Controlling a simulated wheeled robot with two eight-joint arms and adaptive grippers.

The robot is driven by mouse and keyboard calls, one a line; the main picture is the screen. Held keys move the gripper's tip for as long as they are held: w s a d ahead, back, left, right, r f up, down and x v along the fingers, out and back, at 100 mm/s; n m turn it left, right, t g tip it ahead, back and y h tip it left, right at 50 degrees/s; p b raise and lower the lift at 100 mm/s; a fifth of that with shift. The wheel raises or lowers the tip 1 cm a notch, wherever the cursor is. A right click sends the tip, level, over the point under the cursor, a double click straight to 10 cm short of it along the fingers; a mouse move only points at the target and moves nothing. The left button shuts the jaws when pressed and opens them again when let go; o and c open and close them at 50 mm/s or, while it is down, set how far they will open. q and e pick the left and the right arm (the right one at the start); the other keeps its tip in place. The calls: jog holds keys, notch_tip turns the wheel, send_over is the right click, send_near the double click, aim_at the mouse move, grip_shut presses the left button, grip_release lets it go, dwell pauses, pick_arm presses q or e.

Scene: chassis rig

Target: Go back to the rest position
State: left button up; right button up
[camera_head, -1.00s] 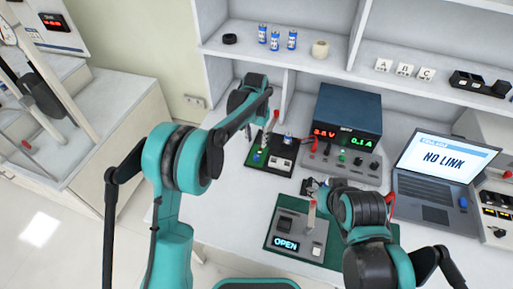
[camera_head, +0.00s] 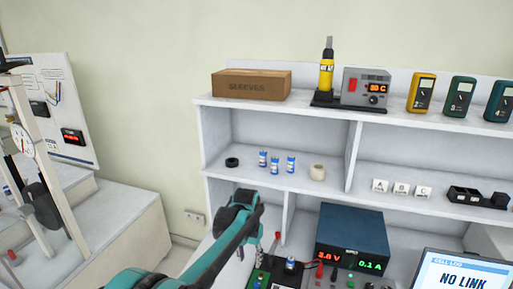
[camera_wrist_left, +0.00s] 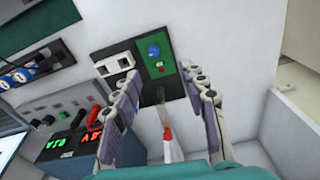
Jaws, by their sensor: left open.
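My left arm (camera_head: 222,240) reaches in from the bottom left of the head view, its wrist above the left end of the bench. In the left wrist view my left gripper (camera_wrist_left: 160,88) is open, with a wide gap between its fingers and nothing held. Beyond the fingertips lies a dark board (camera_wrist_left: 150,60) with a green strip, a blue knob (camera_wrist_left: 153,51) and white blocks. A red-tipped lever (camera_wrist_left: 168,133) shows low between the fingers; I cannot tell its distance from them. The fingers are mostly hidden in the head view. My right gripper is out of view.
A blue power supply (camera_head: 351,241) reading 3.8 V and 0.1 A stands right of the left arm. A laptop (camera_head: 465,272) shows NO LINK at the right. Shelves (camera_head: 300,190) with small blue cells (camera_head: 275,166) rise behind. The space above the arm is clear.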

pick_arm(q)
jog(key=s+a+r+n+t, duration=0.2)
jog(key=s+a+r, duration=0.3)
jog(key=s, duration=0.4)
jog(key=s+a+r+n+t, duration=0.15)
jog(key=s+a+r, duration=0.25)
jog(key=s+a, duration=0.45)
jog(key=s+a+f+n+t, duration=0.1)
jog(key=s+a+f+t, duration=0.1)
jog(key=s, duration=0.7)
jog(key=shift+s+f+t, duration=0.15)
jog(key=shift+f+t, duration=0.3)
jog(key=shift+f, duration=0.4)
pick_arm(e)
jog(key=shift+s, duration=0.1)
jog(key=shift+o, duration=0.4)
